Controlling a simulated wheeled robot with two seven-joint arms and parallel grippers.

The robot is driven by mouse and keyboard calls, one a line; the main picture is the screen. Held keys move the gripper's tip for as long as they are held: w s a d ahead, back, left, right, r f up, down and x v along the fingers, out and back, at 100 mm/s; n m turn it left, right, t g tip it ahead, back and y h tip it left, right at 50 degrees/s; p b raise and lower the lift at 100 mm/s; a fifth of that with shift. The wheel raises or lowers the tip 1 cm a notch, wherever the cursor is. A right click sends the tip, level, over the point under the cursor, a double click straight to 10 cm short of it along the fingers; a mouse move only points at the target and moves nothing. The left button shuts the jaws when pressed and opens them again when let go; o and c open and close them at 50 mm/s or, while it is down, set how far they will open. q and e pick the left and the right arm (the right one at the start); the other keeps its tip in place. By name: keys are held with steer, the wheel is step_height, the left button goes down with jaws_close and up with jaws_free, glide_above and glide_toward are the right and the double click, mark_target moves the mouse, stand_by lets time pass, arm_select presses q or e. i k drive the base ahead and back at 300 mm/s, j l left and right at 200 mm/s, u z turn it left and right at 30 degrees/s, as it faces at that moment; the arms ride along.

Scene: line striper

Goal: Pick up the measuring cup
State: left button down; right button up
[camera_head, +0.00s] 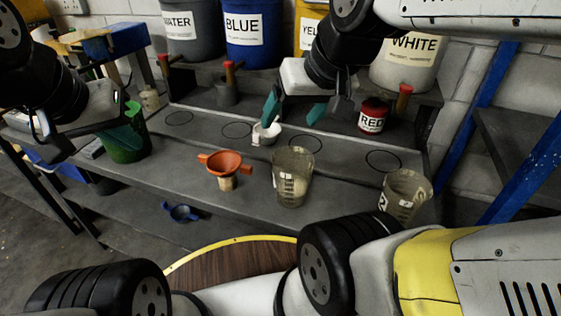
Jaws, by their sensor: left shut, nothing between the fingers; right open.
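A translucent cup with printed markings (292,180), which looks like a measuring cup, stands upright at the middle of the grey bench (330,210). A similar marked cup (405,195) stands further right. A small white cup (266,134) sits behind them, just below my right gripper's left finger. My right gripper (293,110) is open with teal fingers spread, above the back of the bench and empty. My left gripper (130,142) is shut and empty at the left, in front of or beside a green container (122,155); the contact is unclear.
An orange funnel (226,163) stands left of the middle cup. A blue item (181,212) lies near the front edge. A red-labelled can (373,117) stands behind at right. Labelled buckets (252,35) line the back shelf. A blue post (500,130) rises at right.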

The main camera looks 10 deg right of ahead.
mark_target(293, 166)
steer(key=u, duration=0.8)
steer(key=z, duration=1.8)
steer(key=k+j+z, duration=0.1)
steer(key=j+z, duration=0.2)
steer(key=z, duration=0.15)
steer(key=k+j+z, duration=0.15)
steer(key=j+z, duration=0.15)
steer(key=z, duration=0.15)
steer(key=k+j+z, duration=0.45)
steer(key=k+j, duration=0.75)
steer(key=k, duration=0.1)
